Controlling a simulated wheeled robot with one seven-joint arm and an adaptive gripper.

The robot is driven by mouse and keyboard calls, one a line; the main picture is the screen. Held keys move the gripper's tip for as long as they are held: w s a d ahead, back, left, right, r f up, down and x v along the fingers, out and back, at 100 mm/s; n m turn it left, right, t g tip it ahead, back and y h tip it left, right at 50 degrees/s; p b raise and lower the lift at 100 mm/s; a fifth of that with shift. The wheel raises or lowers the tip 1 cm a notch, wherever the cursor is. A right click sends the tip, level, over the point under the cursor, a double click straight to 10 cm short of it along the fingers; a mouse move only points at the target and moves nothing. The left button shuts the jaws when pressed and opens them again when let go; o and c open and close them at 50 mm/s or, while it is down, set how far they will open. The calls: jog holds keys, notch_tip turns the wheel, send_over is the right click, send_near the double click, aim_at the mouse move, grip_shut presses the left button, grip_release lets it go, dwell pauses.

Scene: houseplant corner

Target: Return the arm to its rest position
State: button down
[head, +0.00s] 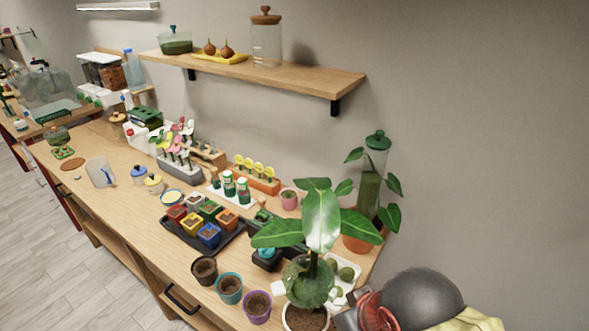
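My gripper is not seen in the head view, and no part of my arm can be made out for sure. The wooden bench (120,165) runs from the far left to the lower right. A large-leaved plant (322,218) rises at its near right end, with a round green glass vessel (308,281) by its stem and a white pot (305,318) below. Whether the vessel stands in front of the stem or around it cannot be told.
A black tray (205,249) holds several coloured square pots. Three round pots, brown (204,270), teal (229,289) and purple (257,307), stand along the front edge. A wall shelf (290,77) overhangs the bench. A dark dome (420,297) is at lower right. Floor (50,255) at left is clear.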

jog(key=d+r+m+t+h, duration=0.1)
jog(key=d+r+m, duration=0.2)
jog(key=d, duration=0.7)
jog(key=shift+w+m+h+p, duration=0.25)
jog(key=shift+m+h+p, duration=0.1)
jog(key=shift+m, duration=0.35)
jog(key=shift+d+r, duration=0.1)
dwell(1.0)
